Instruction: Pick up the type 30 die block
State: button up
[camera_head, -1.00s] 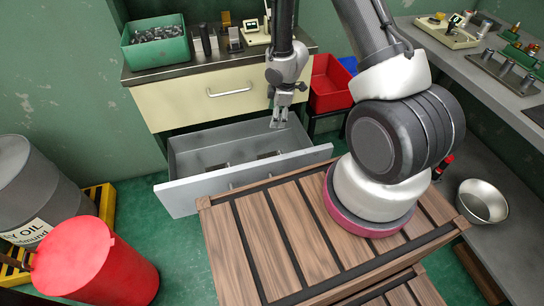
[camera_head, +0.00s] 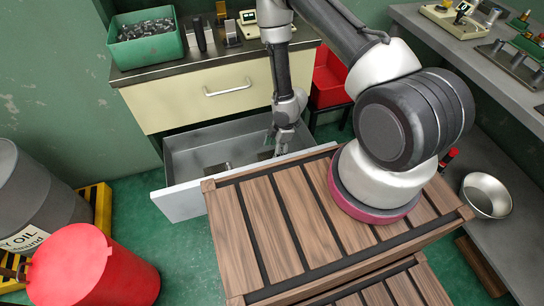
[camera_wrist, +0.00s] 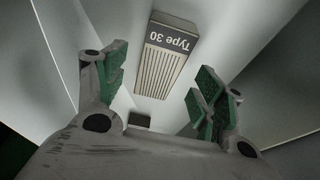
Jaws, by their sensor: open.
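The type 30 die block is a grey rectangular block (camera_wrist: 165,58) with a ribbed face and a dark band reading "Type 30", upside down in the wrist view. It lies on the floor of the open lower drawer (camera_head: 183,202). My gripper (camera_head: 279,148) points down into the right part of this drawer. In the wrist view its green-padded fingers (camera_wrist: 157,85) are spread, with nothing held; the block shows between and beyond them. In the head view a small block (camera_head: 266,155) beside my fingers is partly hidden, and its label cannot be read.
Another small block (camera_head: 218,167) lies further left in the drawer. A dark block end (camera_wrist: 139,119) shows low in the wrist view. Pale drawer walls stand close around my gripper. The closed cream drawer (camera_head: 212,92) is above, and a slatted wooden crate (camera_head: 285,225) stands in front.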

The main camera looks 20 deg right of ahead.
aim_at(268, 155)
jog(key=shift+x, duration=1.35)
grip_shut()
